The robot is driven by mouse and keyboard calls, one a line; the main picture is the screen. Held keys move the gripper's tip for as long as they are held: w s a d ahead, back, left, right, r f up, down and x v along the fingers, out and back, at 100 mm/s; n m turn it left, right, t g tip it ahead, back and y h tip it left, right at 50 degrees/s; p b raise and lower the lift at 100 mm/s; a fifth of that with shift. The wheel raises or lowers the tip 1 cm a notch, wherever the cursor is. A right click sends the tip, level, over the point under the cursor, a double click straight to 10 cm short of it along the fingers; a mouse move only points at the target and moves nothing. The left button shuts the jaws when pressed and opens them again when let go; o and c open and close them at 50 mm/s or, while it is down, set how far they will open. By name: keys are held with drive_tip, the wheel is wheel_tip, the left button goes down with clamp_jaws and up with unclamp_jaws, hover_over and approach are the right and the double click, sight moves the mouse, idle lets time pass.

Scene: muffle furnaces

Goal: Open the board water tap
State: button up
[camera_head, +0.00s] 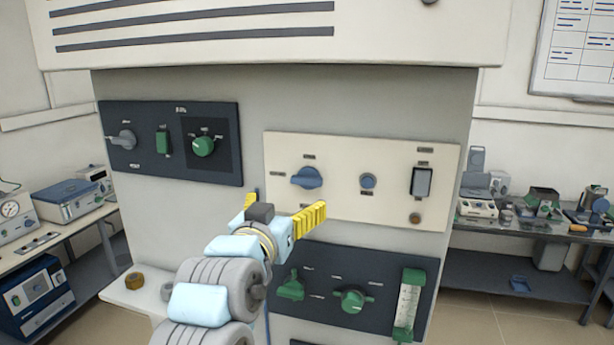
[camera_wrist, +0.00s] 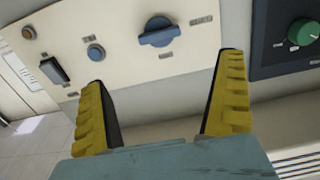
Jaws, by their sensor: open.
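A dark lower panel (camera_head: 385,267) carries a green lever-like handle (camera_head: 290,286) at its left, a green round knob (camera_head: 352,300) in the middle and a flow gauge with green ends (camera_head: 408,305) at its right. The labels are too small to read, so I cannot tell which is the board water tap. My gripper (camera_head: 287,206) is open and empty, in front of the furnace and above the green handle in the picture. The wrist view shows its two yellow fingers spread (camera_wrist: 165,72), facing the cream panel (camera_wrist: 125,68). The lower panel is not in the wrist view.
The cream panel holds a blue knob (camera_head: 307,178), a blue button (camera_head: 367,181) and a black rocker switch (camera_head: 421,181). A dark upper-left panel (camera_head: 224,165) has a green dial (camera_head: 203,146). Benches with instruments stand at both sides.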

sight(305, 180)
drive_tip(key=p+x, duration=0.3)
drive_tip(key=x, duration=0.8)
drive_tip(key=shift+w, duration=0.25)
drive_tip(key=shift+x, duration=0.75)
drive_tip(key=shift+f, duration=0.1)
drive_tip(key=c, duration=1.2)
